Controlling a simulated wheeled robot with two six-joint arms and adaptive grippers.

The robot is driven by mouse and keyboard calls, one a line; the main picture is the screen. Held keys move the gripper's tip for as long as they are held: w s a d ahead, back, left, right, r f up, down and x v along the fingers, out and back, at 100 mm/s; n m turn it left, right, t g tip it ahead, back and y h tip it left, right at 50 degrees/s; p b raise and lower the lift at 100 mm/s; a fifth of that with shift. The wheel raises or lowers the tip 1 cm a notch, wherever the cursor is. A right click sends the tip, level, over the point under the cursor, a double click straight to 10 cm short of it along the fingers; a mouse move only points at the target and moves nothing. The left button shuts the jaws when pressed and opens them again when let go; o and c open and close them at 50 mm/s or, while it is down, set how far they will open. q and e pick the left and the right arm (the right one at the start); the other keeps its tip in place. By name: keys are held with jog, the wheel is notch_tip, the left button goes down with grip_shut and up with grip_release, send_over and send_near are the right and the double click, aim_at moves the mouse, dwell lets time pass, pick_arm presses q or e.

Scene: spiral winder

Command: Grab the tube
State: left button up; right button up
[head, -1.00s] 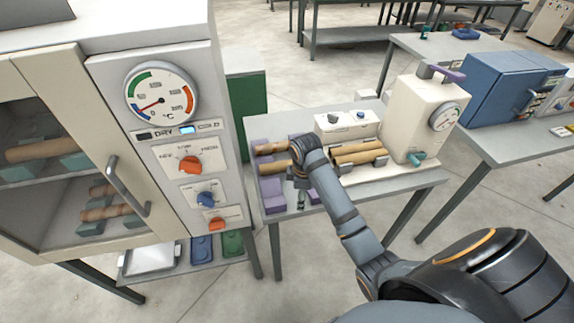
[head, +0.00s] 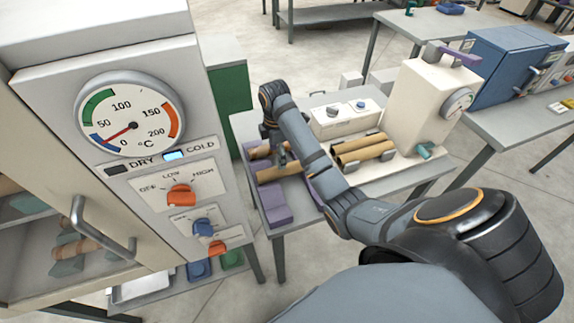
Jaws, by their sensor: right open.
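My right gripper (head: 279,158) points down over the purple rack (head: 275,213) on the middle table. It is open, and its fingertips are small and partly hidden by my arm. Two brown tubes lie on the rack: a rear tube (head: 257,152) and a front tube (head: 270,174). The fingertips are close to these tubes; I cannot tell whether they touch. My right forearm crosses in front of the rack's right side. Two more tubes (head: 365,154) lie side by side on the white winder. My left gripper is out of view.
A drying cabinet (head: 55,110) with a dial and knobs stands close at left, with tubes behind its glass door. The white machine (head: 405,105) rises at the table's right. A blue cabinet (head: 510,65) stands on the right-hand table. The floor between the tables is free.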

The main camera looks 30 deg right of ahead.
aim_at(277, 167)
jog(key=f, duration=0.2)
jog(key=f+b, duration=0.1)
jog(key=shift+w+f, duration=0.15)
jog(key=shift+w, duration=0.1)
jog(key=shift+s+f+p, duration=0.2)
jog(key=shift+f+p, duration=0.1)
jog(key=shift+p, duration=0.15)
jog(key=f, duration=0.3)
jog(key=shift+s+d+f+p, duration=0.15)
jog(key=shift+s+f+p, duration=0.1)
jog(key=shift+f+p, duration=0.15)
jog(key=shift+f, duration=0.2)
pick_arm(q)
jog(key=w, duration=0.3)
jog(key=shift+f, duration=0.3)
pick_arm(e)
jog(key=c, duration=1.2)
jog(key=shift+c, duration=0.2)
